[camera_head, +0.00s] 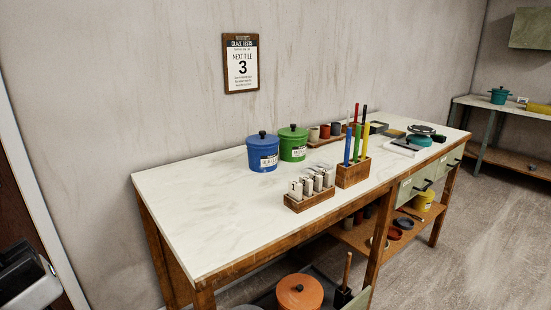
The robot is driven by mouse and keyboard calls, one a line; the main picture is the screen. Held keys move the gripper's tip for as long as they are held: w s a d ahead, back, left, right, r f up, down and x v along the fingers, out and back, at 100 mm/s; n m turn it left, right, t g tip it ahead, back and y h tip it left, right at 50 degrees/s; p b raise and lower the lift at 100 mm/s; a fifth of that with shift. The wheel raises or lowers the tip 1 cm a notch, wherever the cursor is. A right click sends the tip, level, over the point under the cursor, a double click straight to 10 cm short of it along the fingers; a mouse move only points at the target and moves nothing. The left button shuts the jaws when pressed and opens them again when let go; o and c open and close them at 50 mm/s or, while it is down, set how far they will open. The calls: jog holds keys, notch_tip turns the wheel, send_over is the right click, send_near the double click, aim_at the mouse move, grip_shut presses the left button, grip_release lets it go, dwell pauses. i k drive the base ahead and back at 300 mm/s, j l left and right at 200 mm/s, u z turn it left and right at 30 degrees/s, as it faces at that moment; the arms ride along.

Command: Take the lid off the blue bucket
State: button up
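The blue bucket (262,158) stands upright on the white top of the workbench, towards the back near the wall. It has a pale label on its front. Its blue lid (255,140) sits on top, with a dark round knob (262,134) in the middle. A green bucket (293,148) with its own lid and dark knob stands close on its right. A black and white piece at the lower left edge looks like part of my arm, well apart from the bucket. I cannot make out any gripper fingers.
The left part of the workbench top (195,208) is bare. A wooden block with pale cylinders (308,185) and a rack of coloured rods (354,172) stand right of the buckets, nearer the front. An orange lidded pot (300,293) is below the bench. A sign (241,63) hangs behind.

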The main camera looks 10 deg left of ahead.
aim_at(263, 139)
jog(key=i+l+u, duration=0.35)
jog(key=l, duration=0.2)
jog(key=i+l+u, duration=0.15)
jog(key=l, duration=0.2)
jog(key=i+l+u, duration=0.15)
jog(key=i+l, duration=0.1)
jog(key=l, duration=0.1)
